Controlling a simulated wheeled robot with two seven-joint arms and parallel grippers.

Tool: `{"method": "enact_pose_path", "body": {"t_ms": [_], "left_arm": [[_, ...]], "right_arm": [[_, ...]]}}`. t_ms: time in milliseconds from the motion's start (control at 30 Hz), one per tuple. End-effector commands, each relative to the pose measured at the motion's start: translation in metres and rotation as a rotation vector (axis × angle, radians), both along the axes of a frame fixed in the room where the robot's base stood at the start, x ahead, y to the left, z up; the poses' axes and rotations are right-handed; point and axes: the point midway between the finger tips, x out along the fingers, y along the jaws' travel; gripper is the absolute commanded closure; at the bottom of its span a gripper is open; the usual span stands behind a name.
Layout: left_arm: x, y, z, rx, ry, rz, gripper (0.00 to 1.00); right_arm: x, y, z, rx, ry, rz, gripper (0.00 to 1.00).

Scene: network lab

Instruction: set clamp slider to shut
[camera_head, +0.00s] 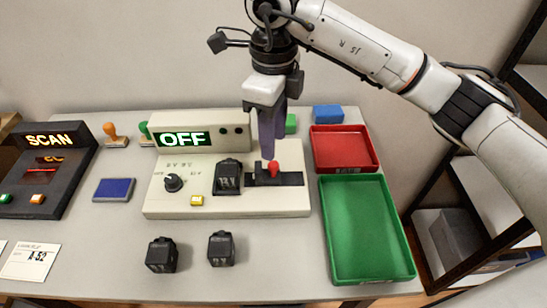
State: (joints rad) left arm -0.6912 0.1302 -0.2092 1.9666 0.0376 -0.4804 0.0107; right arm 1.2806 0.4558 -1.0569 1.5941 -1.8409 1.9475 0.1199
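The clamp slider has a red knob (273,168) on a short black track (292,179), on the cream test unit (235,207). The knob stands left of the track's middle, close to a black module (228,176) seated in the unit. My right gripper (267,155) points down with its fingertips just above and behind the knob. Its fingers overlap in this view, so their gap and any contact with the knob are unclear. My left gripper is not in view.
The unit has an OFF display (181,139), a dial (173,182) and a yellow button (196,200). Two loose black modules (161,254) (221,248) lie in front. A red tray (343,148) and green tray (365,228) stand right. A SCAN device (45,168) stands left.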

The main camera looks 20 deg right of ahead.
Motion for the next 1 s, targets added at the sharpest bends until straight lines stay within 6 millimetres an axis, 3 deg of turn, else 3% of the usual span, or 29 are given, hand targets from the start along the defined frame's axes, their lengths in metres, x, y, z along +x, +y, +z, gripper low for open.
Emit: {"method": "enact_pose_path", "body": {"t_ms": [100, 300, 733, 967, 1000], "left_arm": [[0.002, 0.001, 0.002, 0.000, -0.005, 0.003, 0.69], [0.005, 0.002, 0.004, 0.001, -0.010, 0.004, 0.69], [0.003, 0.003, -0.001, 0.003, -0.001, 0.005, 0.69], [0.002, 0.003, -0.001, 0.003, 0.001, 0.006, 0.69], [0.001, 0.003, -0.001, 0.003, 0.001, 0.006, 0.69]], "right_arm": [[-0.001, 0.000, -0.024, 0.000, 0.004, -0.001, 0.63], [0.000, 0.000, -0.053, 0.000, 0.002, -0.002, 0.63], [0.000, 0.000, -0.065, 0.001, -0.001, -0.001, 0.63], [0.000, 0.000, -0.064, 0.001, -0.001, -0.001, 1.00], [0.000, 0.000, -0.064, 0.001, -0.001, -0.001, 1.00]]}}
